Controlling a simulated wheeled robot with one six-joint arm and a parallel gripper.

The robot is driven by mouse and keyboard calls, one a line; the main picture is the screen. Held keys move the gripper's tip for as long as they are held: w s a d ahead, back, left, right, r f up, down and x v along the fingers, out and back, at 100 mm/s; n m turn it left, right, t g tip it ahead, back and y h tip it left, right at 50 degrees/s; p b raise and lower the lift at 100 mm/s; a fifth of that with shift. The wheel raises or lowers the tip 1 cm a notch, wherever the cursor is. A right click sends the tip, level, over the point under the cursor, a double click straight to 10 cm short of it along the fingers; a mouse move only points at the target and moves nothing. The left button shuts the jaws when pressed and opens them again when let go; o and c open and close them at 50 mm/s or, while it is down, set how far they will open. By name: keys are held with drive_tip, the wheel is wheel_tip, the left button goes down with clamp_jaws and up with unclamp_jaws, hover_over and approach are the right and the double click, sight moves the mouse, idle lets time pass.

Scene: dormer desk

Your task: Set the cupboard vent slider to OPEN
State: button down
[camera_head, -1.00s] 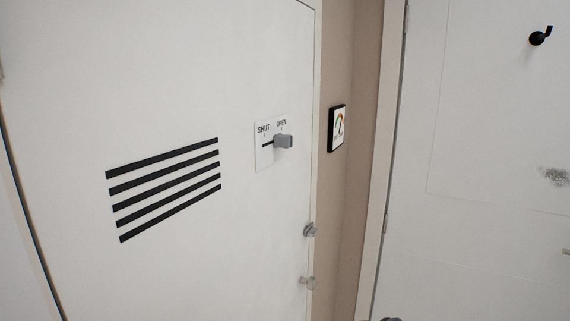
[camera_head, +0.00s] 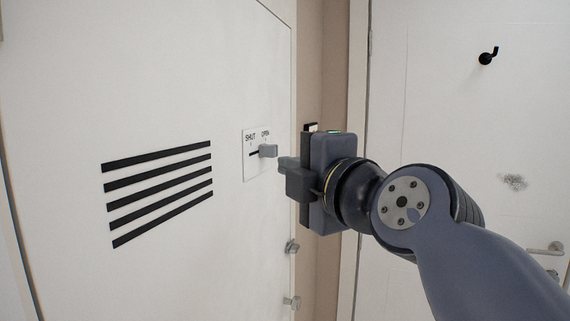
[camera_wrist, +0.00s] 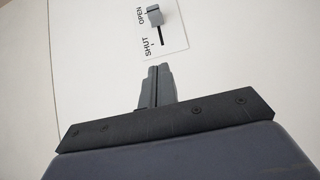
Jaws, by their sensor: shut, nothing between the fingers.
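The vent slider's grey knob (camera_head: 268,151) sits at the OPEN end of its short dark slot, on a white plate (camera_head: 249,170) marked SHUT at left and OPEN at right. In the wrist view the knob (camera_wrist: 155,15) is beside the word OPEN, and the slot runs from it toward SHUT. My gripper (camera_head: 284,163) is shut and empty. In the head view its tips are just right of the knob and slightly lower. In the wrist view the fingertips (camera_wrist: 158,70) point at the plate's lower edge, apart from the knob.
Black vent slats (camera_head: 158,190) cross the white cupboard door left of the plate. Two small metal fittings (camera_head: 291,246) are at the door's right edge. A dark-framed gauge on the wall is mostly hidden behind my gripper. A black hook (camera_head: 488,56) is on the white door at right.

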sight(276, 150)
drive_tip(key=p+x, duration=0.1)
drive_tip(key=x, duration=0.2)
drive_tip(key=p+x, duration=0.1)
drive_tip(key=x, duration=0.2)
drive_tip(key=d+p+x, duration=0.1)
drive_tip(key=x, duration=0.3)
drive_tip(key=shift+w+f, duration=0.15)
drive_tip(key=shift+w, duration=0.2)
drive_tip(key=shift+w+d, duration=0.2)
drive_tip(key=shift+w, duration=0.35)
drive_tip(key=shift+w+d, duration=0.2)
drive_tip(key=shift+w, duration=0.3)
drive_tip(key=shift+w+b, duration=0.2)
drive_tip(key=shift+b, duration=0.1)
drive_tip(key=shift+w+d+f+b, duration=0.1)
drive_tip(key=shift+w+d+b, duration=0.1)
drive_tip(key=shift+w+b, duration=0.25)
drive_tip(key=shift+w+d+f+b, duration=0.1)
drive_tip(key=shift+w+d+b, duration=0.1)
drive_tip(key=shift+w+b, duration=0.25)
drive_tip(key=shift+w+d+r, duration=0.1)
drive_tip(key=shift+w+r, duration=0.05)
drive_tip(key=shift+w, duration=0.1)
drive_tip(key=shift+r, duration=0.2)
